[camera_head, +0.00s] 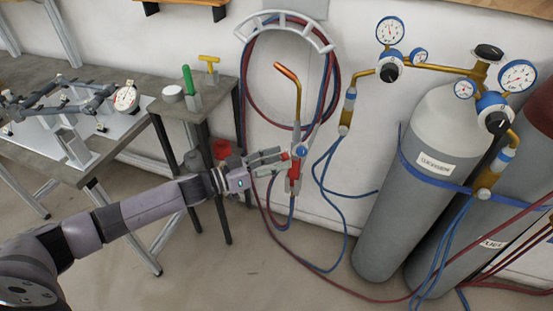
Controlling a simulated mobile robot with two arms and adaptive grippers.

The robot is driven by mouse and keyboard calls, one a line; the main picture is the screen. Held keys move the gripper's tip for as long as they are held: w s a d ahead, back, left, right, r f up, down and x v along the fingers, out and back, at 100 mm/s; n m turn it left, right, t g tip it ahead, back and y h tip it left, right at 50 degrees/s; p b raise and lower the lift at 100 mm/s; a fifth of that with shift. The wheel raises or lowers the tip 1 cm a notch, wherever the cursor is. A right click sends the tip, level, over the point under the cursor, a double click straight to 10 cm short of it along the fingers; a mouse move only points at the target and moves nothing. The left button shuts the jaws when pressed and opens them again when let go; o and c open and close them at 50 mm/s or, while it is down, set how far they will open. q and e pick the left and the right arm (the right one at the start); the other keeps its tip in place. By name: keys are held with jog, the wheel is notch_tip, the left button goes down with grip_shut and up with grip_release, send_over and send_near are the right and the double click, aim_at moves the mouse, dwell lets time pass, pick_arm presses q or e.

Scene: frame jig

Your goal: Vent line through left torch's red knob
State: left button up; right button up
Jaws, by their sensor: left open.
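A torch (290,88) with a copper-coloured tube hangs upright at the wall in the middle of the view. Its red knob (294,172) is low on the torch body, partly hidden by my left gripper, and a blue knob (302,151) shows beside it. My left gripper (287,162) is open, with its fingertips at the red knob. I cannot tell whether the fingers touch it. My right gripper is not in view.
Coiled red and blue hoses (247,88) hang on a white wall rack (284,14). A grey gas cylinder (408,210) with gauges stands to the right. A small table (222,92) holds a green-handled tool and a yellow-handled tool. Loose hoses run across the floor.

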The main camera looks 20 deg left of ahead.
pick_arm(q)
jog(key=shift+d, duration=0.1)
jog(key=shift+c, duration=0.4)
grip_shut()
